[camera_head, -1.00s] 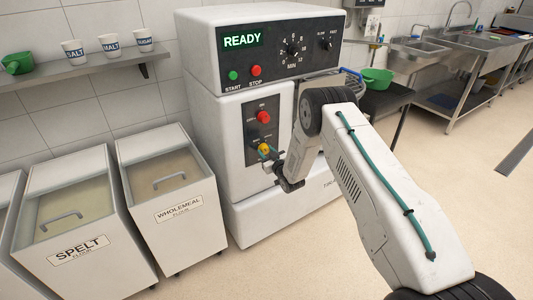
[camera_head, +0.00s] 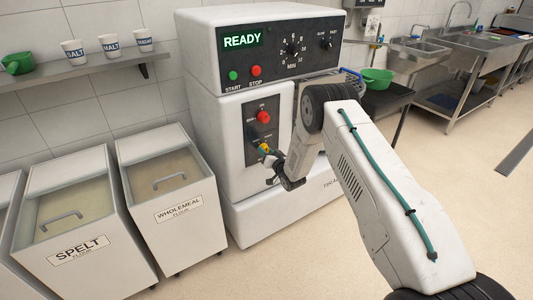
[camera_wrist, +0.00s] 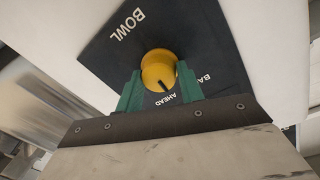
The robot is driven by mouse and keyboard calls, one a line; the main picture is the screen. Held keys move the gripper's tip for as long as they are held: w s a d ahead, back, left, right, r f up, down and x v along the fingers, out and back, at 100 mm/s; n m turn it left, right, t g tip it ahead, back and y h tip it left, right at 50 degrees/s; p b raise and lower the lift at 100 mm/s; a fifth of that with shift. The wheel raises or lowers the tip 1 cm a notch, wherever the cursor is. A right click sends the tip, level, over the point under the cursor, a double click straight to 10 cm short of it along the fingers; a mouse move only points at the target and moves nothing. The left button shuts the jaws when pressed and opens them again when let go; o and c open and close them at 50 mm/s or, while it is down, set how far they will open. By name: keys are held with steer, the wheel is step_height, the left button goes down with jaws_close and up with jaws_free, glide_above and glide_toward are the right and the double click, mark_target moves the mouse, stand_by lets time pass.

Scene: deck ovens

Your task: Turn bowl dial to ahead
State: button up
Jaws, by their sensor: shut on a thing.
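The yellow bowl dial (camera_wrist: 158,66) sits on a black plate marked BOWL (camera_wrist: 112,47) on the front of the white machine; it also shows in the head view (camera_head: 264,148). My gripper (camera_wrist: 160,80) is shut on the dial, one green finger on each side. In the wrist view the dial's dark pointer mark is on its lower side, roughly towards the word AHEAD (camera_wrist: 173,101). A second label, starting BA (camera_wrist: 207,78), is partly hidden by the right finger. In the head view my gripper (camera_head: 271,156) partly covers the dial plate.
A red button (camera_head: 264,117) is above the dial. The upper panel (camera_head: 280,50) reads READY, with green START and red STOP buttons and a timer knob. Flour bins (camera_head: 167,190) stand left of the machine. The floor in front is clear.

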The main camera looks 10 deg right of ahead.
steer(key=m, duration=0.4)
steer(key=shift+m+y, duration=0.3)
stand_by(0.6)
steer(key=o, duration=1)
steer(key=shift+d, duration=0.1)
steer(key=v, duration=0.7)
steer(key=shift+s+d+r, duration=0.1)
steer(key=shift+s+r, duration=0.1)
steer(key=shift+s, duration=0.15)
